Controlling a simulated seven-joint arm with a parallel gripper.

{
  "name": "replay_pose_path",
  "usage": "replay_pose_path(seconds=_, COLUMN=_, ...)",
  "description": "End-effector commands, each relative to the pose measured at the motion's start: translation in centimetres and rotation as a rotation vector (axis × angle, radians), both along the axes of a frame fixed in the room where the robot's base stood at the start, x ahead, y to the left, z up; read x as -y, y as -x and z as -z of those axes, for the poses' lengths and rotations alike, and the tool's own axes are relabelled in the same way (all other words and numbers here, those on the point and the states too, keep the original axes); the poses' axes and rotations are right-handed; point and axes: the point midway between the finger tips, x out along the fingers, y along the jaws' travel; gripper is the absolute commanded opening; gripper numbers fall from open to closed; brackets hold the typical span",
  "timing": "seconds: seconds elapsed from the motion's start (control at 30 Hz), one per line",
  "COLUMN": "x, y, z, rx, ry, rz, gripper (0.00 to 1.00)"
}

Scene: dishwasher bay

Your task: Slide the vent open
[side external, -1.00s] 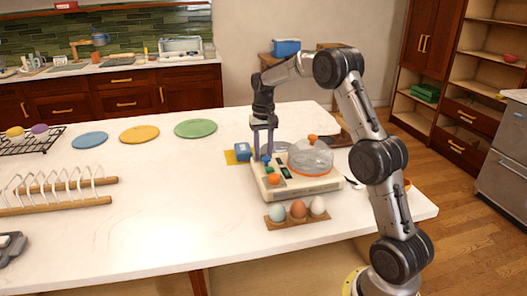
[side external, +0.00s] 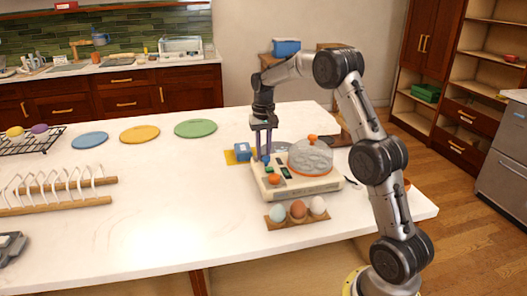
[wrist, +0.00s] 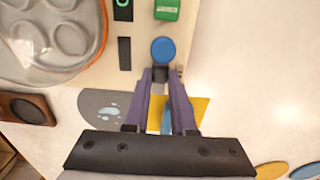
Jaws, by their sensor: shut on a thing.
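A cream countertop appliance (side external: 300,188) with a clear dome lid (side external: 311,157) stands on the white counter. The dome has an orange knob and an orange lower rim. On its top, the wrist view shows a round blue knob (wrist: 163,50), a green block (wrist: 167,9) and dark slots (wrist: 125,53). My gripper (wrist: 160,74) points down at the appliance's edge, beside the blue knob. Its purple fingers are shut on a small dark part (wrist: 160,76) just below the blue knob; I cannot tell clearly whether this is the vent's slider. The fingers hide most of it.
An egg holder (side external: 297,216) with several eggs sits in front of the appliance. A white rack (side external: 60,190) and coloured discs (side external: 195,128) lie farther left. The counter between is clear.

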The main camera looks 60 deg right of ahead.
Motion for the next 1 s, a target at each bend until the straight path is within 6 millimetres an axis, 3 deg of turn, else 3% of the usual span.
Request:
replay_pose_path(seconds=0.53, x=0.1, y=-0.1, z=-0.1, rx=0.002, ry=0.002, rz=0.000, gripper=0.00)
replay_pose_path(seconds=1.0, x=2.1, y=-2.1, z=-0.2, rx=0.006, ry=0.004, rz=0.000, gripper=0.00)
